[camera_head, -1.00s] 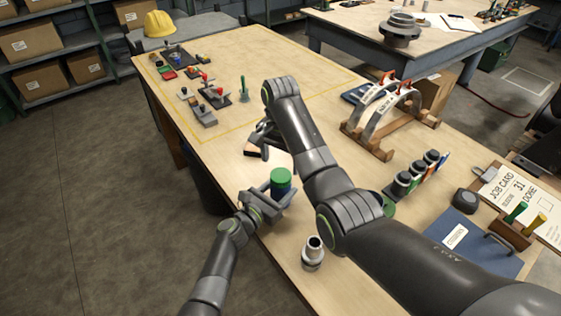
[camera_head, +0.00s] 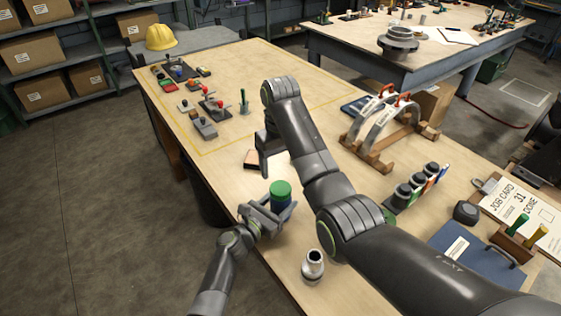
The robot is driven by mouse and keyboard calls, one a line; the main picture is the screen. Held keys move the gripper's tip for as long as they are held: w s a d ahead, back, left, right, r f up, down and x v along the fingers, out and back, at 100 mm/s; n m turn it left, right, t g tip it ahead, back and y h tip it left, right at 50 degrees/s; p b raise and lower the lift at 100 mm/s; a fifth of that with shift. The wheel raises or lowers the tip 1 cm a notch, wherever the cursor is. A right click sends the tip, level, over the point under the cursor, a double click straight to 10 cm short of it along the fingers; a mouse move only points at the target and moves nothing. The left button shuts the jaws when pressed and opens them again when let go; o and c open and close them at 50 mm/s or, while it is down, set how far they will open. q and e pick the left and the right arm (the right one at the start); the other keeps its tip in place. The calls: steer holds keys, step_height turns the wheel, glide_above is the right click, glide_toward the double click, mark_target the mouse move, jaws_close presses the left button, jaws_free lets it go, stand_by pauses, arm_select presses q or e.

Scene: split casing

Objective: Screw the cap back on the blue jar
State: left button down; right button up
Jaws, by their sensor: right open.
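The jar (camera_head: 280,203) stands upright between the fingers of my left gripper (camera_head: 272,213), near the table's front edge. A bright green round cap or top (camera_head: 281,187) sits over it; how tightly it is seated cannot be told. Most of the jar's body is hidden by the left fingers. My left gripper is shut around the jar. My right gripper (camera_head: 266,152) points down, open and apparently empty, a little behind and left of the jar. It is beside a small brown block (camera_head: 250,159) on the table.
A grey metal cylinder (camera_head: 313,264) stands right of the jar near the front edge. Several dark-topped containers (camera_head: 403,192) stand in a rack at right. A wooden stand with curved pieces (camera_head: 375,120) is behind. Small tools (camera_head: 205,128) lie at far left.

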mark_target(281, 187)
steer(key=shift+r+n, duration=0.15)
steer(key=shift+n, duration=0.45)
steer(key=shift+f, duration=4)
steer(key=shift+c, duration=0.4)
steer(key=c, duration=0.9)
steer(key=o, duration=1.1)
steer(key=shift+o, duration=0.2)
step_height(281, 187, up, 8)
steer(key=shift+f, duration=0.25)
